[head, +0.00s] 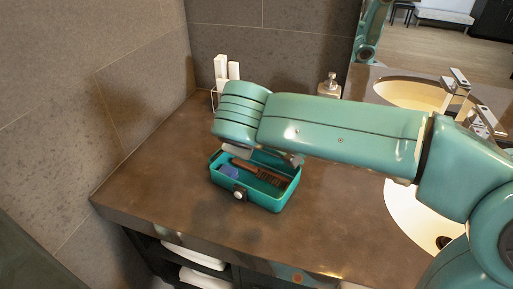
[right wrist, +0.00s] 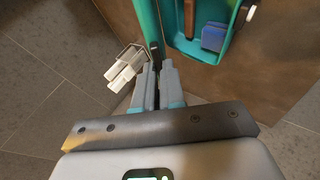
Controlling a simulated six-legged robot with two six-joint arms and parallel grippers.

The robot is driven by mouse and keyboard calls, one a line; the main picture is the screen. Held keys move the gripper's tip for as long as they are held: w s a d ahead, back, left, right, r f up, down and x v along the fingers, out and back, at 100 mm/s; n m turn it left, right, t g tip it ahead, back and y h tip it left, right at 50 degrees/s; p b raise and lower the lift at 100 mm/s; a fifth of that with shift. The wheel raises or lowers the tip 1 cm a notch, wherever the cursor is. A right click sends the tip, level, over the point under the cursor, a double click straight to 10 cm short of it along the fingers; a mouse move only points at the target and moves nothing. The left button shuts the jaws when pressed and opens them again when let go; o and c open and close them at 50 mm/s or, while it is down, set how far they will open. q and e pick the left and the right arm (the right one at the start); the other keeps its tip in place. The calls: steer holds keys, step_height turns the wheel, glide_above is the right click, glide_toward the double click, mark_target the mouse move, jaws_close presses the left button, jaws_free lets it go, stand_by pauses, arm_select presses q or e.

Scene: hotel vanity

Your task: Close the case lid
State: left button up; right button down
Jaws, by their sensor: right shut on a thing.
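The teal case (head: 282,201) sits on the brown vanity top, its tray open and showing a brown comb-like item (head: 262,173) and a blue item (head: 229,172). In the right wrist view the case tray (right wrist: 222,52) is at the upper right, and the lid (right wrist: 147,22) stands up beside it, seen nearly edge-on. My right gripper (right wrist: 157,68) is shut on the lid's edge; its fingertips meet there. In the head view my right arm hides the lid and most of that gripper. My left gripper is in neither view.
A wire holder with white rolled items (head: 226,70) stands behind the case near the wall corner. A soap dispenser (head: 329,86) and a sink (head: 408,93) are farther right. The counter (head: 165,180) left of the case is clear.

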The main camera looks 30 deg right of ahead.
steer(key=a+f+t+h+b, duration=0.1)
steer(key=f+b, duration=0.2)
steer(key=b, duration=0.2)
steer(key=s+a+f+n+t+h+b, duration=0.1)
steer(key=a+f+h+b, duration=0.1)
steer(key=b, duration=0.3)
steer(key=s+a+f+t+h+b, duration=0.1)
steer(key=a+f+t+h+b, duration=0.1)
steer(key=b, duration=0.3)
steer(key=shift+s+f+n+b, duration=0.25)
steer(key=shift+f+n+b, duration=0.15)
steer(key=shift+f, duration=0.45)
steer(key=shift+s+a+f+b, duration=0.1)
steer(key=shift+a+f+b, duration=0.05)
steer(key=shift+f+b, duration=0.4)
steer(key=c, duration=1.2)
jaws_free()
